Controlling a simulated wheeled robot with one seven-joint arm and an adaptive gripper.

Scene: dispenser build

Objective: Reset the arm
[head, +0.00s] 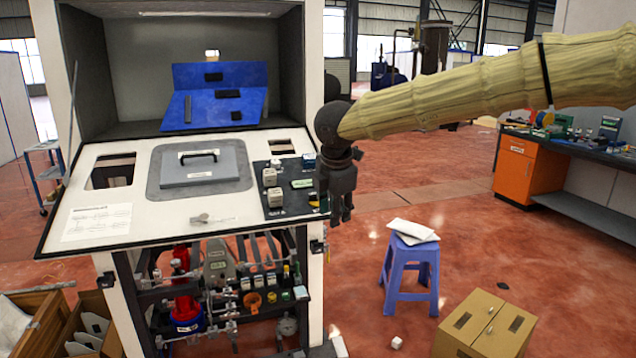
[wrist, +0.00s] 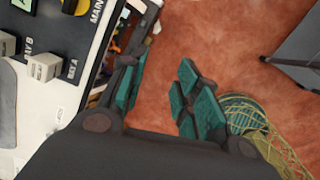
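My gripper (head: 342,212) hangs fingers-down at the right edge of the white dispenser worktop, beside the black control panel (head: 290,207). My arm, in a tan sleeve, reaches in from the right. In the wrist view the two teal-padded fingers of my gripper (wrist: 160,92) stand apart, with only red floor between them. It is open and empty. The worktop's black panel edge and small light blocks (wrist: 43,67) lie to the left of the fingers in that view. The head view shows the gripper apart from the blue stool.
The worktop (head: 135,215) carries a grey lidded hatch (head: 200,170) and a small metal piece (head: 205,218). A blue stool (head: 410,275) with white packets and a cardboard box (head: 485,325) stand right. An orange cabinet (head: 520,175) is farther back. Open floor lies between.

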